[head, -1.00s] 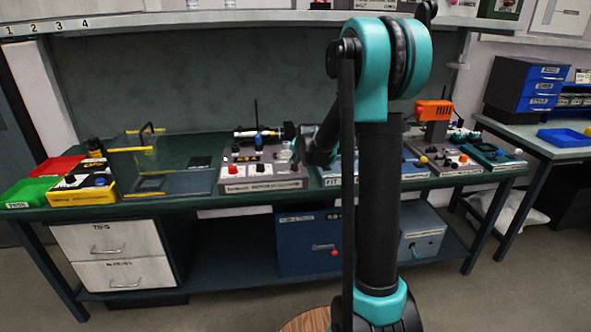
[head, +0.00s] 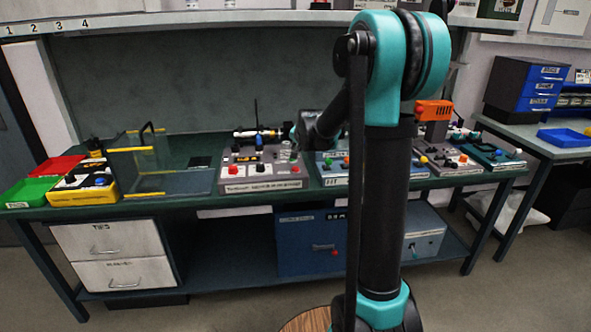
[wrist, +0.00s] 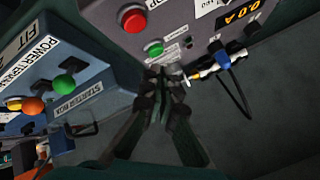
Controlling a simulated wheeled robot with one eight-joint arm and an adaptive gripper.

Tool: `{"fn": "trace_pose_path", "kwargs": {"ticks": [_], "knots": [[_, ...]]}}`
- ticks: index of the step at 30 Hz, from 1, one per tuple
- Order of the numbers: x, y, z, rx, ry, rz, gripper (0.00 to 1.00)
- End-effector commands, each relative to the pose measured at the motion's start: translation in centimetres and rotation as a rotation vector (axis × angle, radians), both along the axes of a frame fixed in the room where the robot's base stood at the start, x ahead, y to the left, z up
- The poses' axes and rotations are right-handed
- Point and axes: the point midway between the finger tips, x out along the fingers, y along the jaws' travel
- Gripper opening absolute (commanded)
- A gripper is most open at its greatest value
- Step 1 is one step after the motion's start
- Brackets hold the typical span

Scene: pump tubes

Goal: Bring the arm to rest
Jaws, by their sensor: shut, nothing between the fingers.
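My gripper (wrist: 161,82) shows in the wrist view with its two dark fingers drawn together and nothing between them. The fingertips are in front of the grey station (wrist: 150,60) with a red and a green button; I cannot tell whether they touch it. In the head view my arm rises in the foreground and bends down toward the bench. Its end is just above and behind the gap between the grey station (head: 240,185) and the blue-grey station (head: 330,180). The fingers are hard to make out there.
The workbench (head: 225,204) also holds a clear-walled box (head: 185,183), a yellow station (head: 85,197), green (head: 30,190) and red trays (head: 58,167), and an orange device (head: 433,110). A thin tube with a blue clip (wrist: 222,58) lies right of my fingertips.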

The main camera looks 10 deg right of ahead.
Motion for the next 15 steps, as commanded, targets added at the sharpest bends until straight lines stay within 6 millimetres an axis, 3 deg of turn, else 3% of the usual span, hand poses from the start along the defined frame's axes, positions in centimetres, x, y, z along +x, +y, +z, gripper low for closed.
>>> {"fn": "trace_pose_path", "kwargs": {"ticks": [8, 11, 15], "knots": [[-0.9, -0.1, -0.2, -0.011, 0.008, 0.009, 0.0], [-3.9, -0.5, -0.8, -0.05, 0.034, 0.042, 0.0], [-11.2, -1.4, -2.6, -0.145, 0.102, 0.13, 0.0]]}}
